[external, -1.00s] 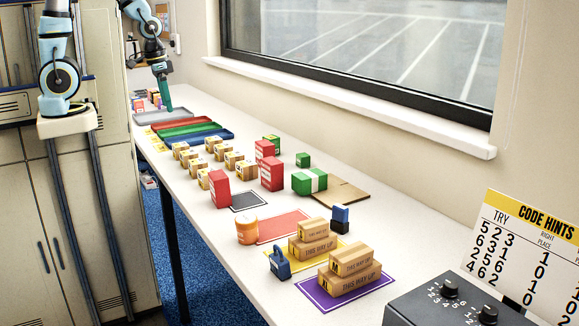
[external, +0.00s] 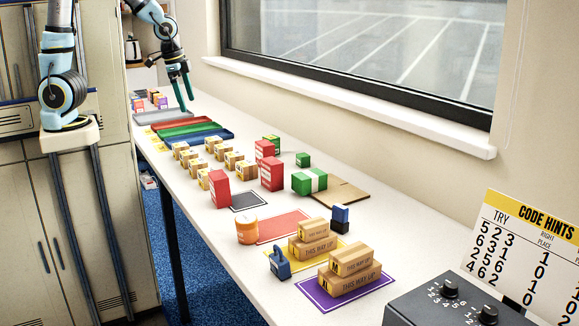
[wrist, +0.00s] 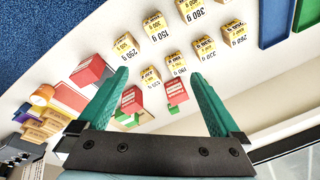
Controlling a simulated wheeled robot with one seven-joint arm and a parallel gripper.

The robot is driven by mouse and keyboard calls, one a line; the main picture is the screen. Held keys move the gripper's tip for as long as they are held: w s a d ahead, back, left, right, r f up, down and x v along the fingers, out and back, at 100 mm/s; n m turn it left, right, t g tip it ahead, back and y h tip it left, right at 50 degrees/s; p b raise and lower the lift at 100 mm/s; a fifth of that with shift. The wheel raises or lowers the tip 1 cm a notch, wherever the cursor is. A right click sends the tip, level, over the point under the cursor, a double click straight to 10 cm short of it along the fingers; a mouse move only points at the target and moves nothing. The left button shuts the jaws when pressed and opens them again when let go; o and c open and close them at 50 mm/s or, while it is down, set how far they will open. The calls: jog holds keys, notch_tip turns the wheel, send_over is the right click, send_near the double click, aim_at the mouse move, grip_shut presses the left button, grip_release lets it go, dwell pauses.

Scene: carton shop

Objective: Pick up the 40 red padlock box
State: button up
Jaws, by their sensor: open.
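Three red boxes with white labels stand mid-table in the external view: a front-left one (external: 219,188), a middle one (external: 272,174) and a back one (external: 265,149). Their markings are too small to read, so I cannot tell which is the 40 red padlock box. In the wrist view, red boxes show left of the fingers (wrist: 90,71) and between them (wrist: 131,99), (wrist: 177,92). My gripper (external: 187,103) is open and empty, above the far part of the table near the trays, well away from the red boxes. Its two teal fingers also show in the wrist view (wrist: 160,74).
Several small cartons with yellow labels (external: 213,143) stand between the red boxes and the red, green and blue trays (external: 212,137). A green box (external: 303,182) is right of the red boxes. Stacked cartons (external: 350,277) stand nearer. The window wall bounds the right side.

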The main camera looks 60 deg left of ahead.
jog(key=w+d+f+m+t+y+b, duration=0.1)
jog(key=w+d+f+m+t+b, duration=0.1)
jog(key=w+f+m+b, duration=0.55)
notch_tip(320, 180, up, 12)
jog(key=m+t+h+b, duration=0.1)
jog(key=m+t+b, duration=0.65)
jog(key=m, duration=1.35)
send_over(267, 161)
jog(key=p, duration=0.1)
jog(key=t, duration=0.2)
jog(key=shift+g, duration=0.35)
notch_tip(267, 161, down, 22)
jog(key=shift+s+d+f+p, duration=0.1)
jog(key=shift+s+p, duration=0.05)
jog(key=shift+p, duration=0.45)
jog(key=shift+f, duration=0.5)
jog(key=shift+f+p+x, duration=0.2)
jog(key=shift+p+x, duration=0.1)
jog(key=shift+x, duration=1.05)
jog(key=shift+f+p+x, duration=0.25)
jog(key=shift+p+x, duration=0.05)
jog(key=shift+x, duration=1.1)
jog(key=shift+s+d, duration=0.1)
jog(key=shift+s, duration=0.15)
jog(key=shift+c, duration=0.2)
